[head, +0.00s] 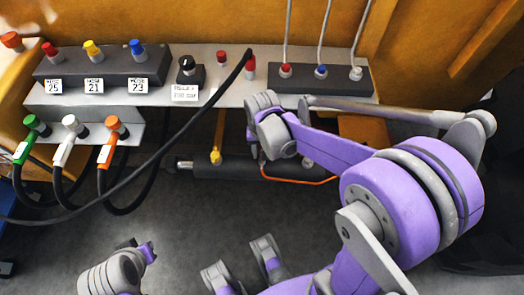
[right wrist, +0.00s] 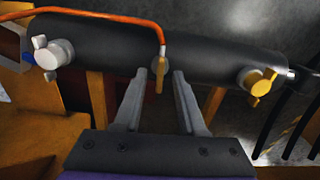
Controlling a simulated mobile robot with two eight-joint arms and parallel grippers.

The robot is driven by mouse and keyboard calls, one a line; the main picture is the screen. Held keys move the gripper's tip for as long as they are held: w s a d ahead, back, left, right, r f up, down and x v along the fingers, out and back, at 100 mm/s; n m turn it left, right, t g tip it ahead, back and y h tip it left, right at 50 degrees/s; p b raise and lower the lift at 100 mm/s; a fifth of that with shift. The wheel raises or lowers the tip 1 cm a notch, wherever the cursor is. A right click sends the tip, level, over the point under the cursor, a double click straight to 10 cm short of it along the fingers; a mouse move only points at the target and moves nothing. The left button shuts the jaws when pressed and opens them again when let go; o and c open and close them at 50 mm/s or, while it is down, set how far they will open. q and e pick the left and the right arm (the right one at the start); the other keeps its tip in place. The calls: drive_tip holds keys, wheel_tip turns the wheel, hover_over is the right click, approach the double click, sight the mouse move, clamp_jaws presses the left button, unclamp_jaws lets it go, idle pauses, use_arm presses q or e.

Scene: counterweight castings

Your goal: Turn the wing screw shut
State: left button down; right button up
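A dark cylinder (head: 240,168) lies below the shelf and crosses the right wrist view (right wrist: 110,42). In the middle, a narrow brass wing piece (right wrist: 159,78) hangs below the end of an orange line. My right gripper (right wrist: 161,75) is open, its fingertips on either side of this piece with gaps showing. In the head view my arm hides that gripper. The yellow screw (head: 216,155) also shows there. My left gripper's fingers are not visible.
A grey shelf (head: 210,98) above the cylinder holds coloured knobs, numbered labels and a dark block (head: 330,80) with thin cables. A black hose (head: 165,150) slants across the front. Green, white and orange hose connectors (head: 109,140) hang at left. Grey floor is open below.

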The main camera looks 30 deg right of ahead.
wheel_tip(320, 180, up, 11)
drive_tip(key=p, duration=0.2)
idle(0.4)
idle(0.4)
drive_tip(key=s+a+r+n+t+p, duration=0.3)
drive_tip(key=s+r+n+t+p, duration=0.2)
drive_tip(key=s+r+p, duration=0.3)
drive_tip(key=shift+s+a+r+n+p, duration=0.2)
drive_tip(key=shift+s+r+n+p, duration=0.2)
drive_tip(key=shift+s+p, duration=0.65)
drive_tip(key=shift+w, duration=0.1)
